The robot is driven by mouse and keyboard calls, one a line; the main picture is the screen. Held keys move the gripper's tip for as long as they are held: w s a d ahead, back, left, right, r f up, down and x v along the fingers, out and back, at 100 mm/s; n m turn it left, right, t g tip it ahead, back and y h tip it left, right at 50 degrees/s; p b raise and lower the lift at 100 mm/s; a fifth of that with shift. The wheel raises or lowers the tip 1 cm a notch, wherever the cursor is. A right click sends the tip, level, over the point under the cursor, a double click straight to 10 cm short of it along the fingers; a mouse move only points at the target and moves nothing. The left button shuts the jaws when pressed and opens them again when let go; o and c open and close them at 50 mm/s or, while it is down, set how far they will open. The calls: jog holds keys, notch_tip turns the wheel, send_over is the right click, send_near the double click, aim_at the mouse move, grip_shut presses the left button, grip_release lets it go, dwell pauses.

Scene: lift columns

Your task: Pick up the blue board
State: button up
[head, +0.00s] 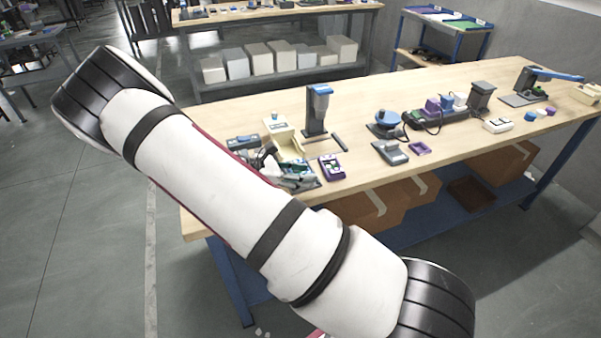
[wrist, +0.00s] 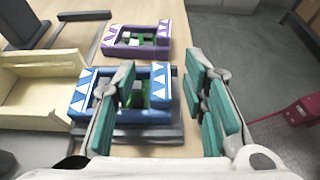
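The blue board (wrist: 78,103), with white triangles on its ends and green and grey parts inside, lies on a dark grey tray (wrist: 150,136) in the wrist view. My gripper (wrist: 165,88) is open, with teal pads. Its left finger covers part of the board's middle, and its right finger is past the board's right end. That end shows between the fingers, with no contact visible. I cannot tell how far above the board the fingertips are. In the head view my gripper (head: 285,168) is over the near left of the table, and the blue board is hard to make out.
A purple board (wrist: 138,52) lies just beyond the blue one. A cream bin (wrist: 38,95) stands close on the left. The table (head: 225,190) holds several devices, including a grey-blue stand (head: 318,108).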

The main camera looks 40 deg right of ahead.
grip_shut()
jog(key=shift+r, duration=0.1)
